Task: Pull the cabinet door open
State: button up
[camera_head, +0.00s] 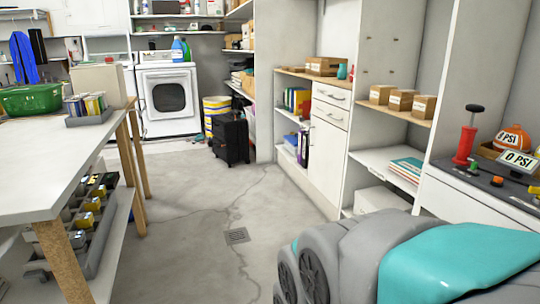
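The white cabinet door (325,158) is in the lower part of the shelving unit, right of the middle in the head view. It looks closed. A small handle shows near its upper left edge. Two white drawers with metal pulls, an upper drawer (331,95) and a lower drawer (329,112), sit above the door and look shut. My gripper is not in view. Grey and teal parts of my own arm fill the bottom right, well nearer than the door.
A table (60,180) with a green basket (30,98) stands left. A black suitcase (231,140) and a white washer (168,97) stand at the back. A tyre pump (467,137) is at right.

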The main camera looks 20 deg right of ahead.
aim_at(328, 142)
jog(key=i+l+u, duration=0.1)
jog(key=i+l, duration=0.35)
jog(key=i+l+u, duration=0.1)
jog(key=i+l, duration=0.8)
jog(key=i+l+u, duration=0.15)
jog(key=i+l, duration=0.3)
jog(key=i+l+u, duration=0.1)
jog(key=i+l, duration=0.3)
jog(key=l, duration=0.25)
